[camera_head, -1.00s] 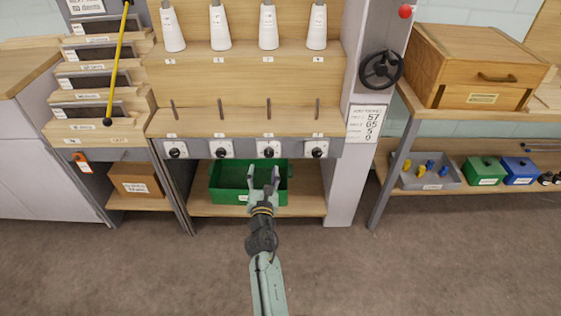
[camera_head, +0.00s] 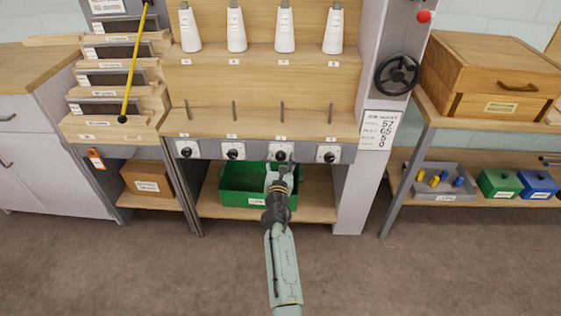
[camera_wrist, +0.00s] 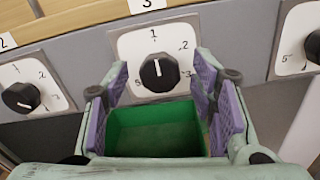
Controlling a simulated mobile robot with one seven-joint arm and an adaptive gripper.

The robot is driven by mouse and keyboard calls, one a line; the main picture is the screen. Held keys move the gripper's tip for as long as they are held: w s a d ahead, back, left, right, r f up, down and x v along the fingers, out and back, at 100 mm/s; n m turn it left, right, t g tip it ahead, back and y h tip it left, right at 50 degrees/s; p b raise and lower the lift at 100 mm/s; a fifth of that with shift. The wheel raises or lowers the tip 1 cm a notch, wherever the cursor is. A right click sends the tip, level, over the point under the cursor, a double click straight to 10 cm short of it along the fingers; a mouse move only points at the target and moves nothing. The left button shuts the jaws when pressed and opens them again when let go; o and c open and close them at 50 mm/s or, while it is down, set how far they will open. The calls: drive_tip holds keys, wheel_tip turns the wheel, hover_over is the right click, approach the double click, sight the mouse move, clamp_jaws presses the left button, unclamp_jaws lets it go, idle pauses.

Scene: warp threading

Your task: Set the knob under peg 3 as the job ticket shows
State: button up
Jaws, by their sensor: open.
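The black knob under peg 3 (camera_head: 281,153) sits on a white dial plate in the grey rail; it also shows in the wrist view (camera_wrist: 160,72), below a label reading 3. Its white mark points up, roughly at the 1. Peg 3 (camera_head: 282,112) stands on the shelf above. My gripper (camera_head: 282,171) is open just in front of and below this knob. In the wrist view its purple-padded fingers (camera_wrist: 164,95) stand on either side of the knob, with no clear contact. The job ticket (camera_head: 378,129) is on the grey post at right; its large figures are partly legible, its small text is not.
Neighbouring knobs (camera_wrist: 21,97) sit left and right on the same rail. A green bin (camera_head: 238,186) is on the shelf below. A black handwheel (camera_head: 397,75) and a red button (camera_head: 424,16) are on the post. The floor in front is clear.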

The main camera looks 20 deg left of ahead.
drive_tip(key=shift+c, duration=0.4)
drive_tip(key=c, duration=1.1)
